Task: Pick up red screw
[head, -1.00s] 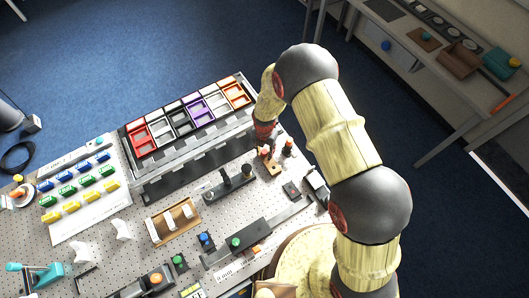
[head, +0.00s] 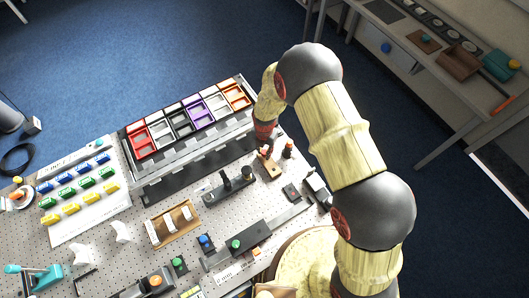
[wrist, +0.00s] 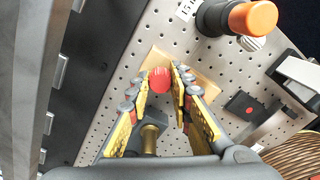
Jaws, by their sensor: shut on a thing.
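The red screw (wrist: 160,80) shows in the wrist view as a small red head between my fingertips. My gripper (wrist: 162,72) is shut on it, one finger on each side. A tan wooden block (wrist: 195,75) lies behind and below the fingertips; I cannot tell if the screw still touches it. In the head view, my gripper (head: 265,149) is over the right end of the pegboard table, by the wooden block (head: 272,168). The red screw is too small to make out clearly there.
An orange-capped black part (wrist: 250,18) stands close by and shows in the head view (head: 288,149). A brass post (wrist: 150,138) shows between the fingers. A rack of coloured bins (head: 185,118) stands to the left. A black block (wrist: 243,105) lies to the right.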

